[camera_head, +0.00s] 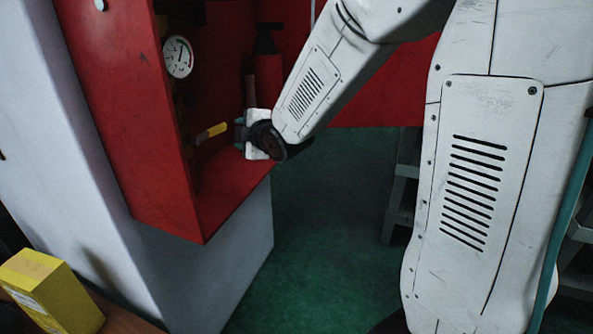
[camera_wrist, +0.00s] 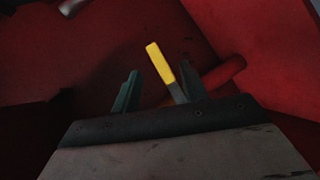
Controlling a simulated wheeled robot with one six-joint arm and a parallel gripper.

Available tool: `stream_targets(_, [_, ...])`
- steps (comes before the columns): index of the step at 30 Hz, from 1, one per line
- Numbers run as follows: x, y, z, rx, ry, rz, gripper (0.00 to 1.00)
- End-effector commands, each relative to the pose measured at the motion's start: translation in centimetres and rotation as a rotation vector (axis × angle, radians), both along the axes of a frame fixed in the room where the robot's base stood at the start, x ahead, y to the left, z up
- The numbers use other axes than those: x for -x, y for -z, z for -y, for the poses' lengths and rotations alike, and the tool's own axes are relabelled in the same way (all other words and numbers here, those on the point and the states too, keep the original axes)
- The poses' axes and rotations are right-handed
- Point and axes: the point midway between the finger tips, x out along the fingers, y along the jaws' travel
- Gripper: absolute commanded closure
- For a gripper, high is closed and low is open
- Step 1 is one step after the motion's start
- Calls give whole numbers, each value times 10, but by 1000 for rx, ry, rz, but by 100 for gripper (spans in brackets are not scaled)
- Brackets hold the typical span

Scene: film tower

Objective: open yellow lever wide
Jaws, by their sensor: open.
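The yellow lever (camera_head: 212,132) sticks out inside an open red cabinet, below and right of a round gauge. In the wrist view the yellow lever (camera_wrist: 160,63) has a grey metal stem running down toward the jaws. My gripper (camera_head: 238,129) is inside the cabinet opening, just right of the lever. In the wrist view my gripper (camera_wrist: 158,90) is open, and the lever shows between its two teal fingers, nearer the right one. I cannot tell whether a finger touches it. The stem's lower end is hidden behind the gripper body.
A red pipe (camera_wrist: 218,76) passes close behind the right finger. The cabinet (camera_head: 120,110) has side walls and a floor around the gripper. A round white gauge (camera_head: 178,57) sits above the lever. A yellow box (camera_head: 50,290) stands on a table at lower left. Green floor lies open below.

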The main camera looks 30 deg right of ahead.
Motion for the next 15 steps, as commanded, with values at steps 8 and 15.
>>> stream_targets(8, [49,-6,11,-169,161,-206,56])
stream_targets(15, [96,-7,16,-303,301,-365,56])
